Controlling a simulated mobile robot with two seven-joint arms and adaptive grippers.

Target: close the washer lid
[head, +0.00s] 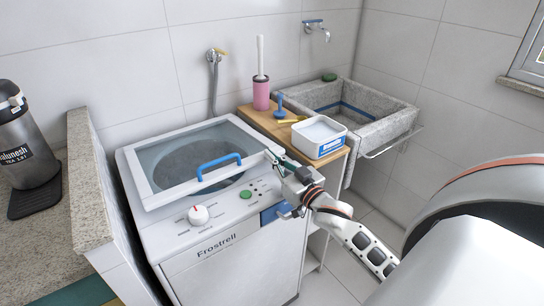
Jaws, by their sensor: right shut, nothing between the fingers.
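The white washer (222,262), marked "Frostrell", stands in the middle. Its lid (158,192) has a white frame, a clear window and a blue handle (219,163) at the front. The lid lies low over the round drum opening. I cannot tell whether its front edge rests fully on the body. My right gripper (274,157) is shut and empty at the lid's right front corner. It is close to the lid's edge, and contact is unclear. My left gripper is out of view.
A wooden shelf (262,120) right of the washer holds a pink brush holder (261,95), a blue-handled item and a white tub (319,137). A stone sink (385,115) is behind. A granite counter (88,185) with a dark flask (27,140) is left.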

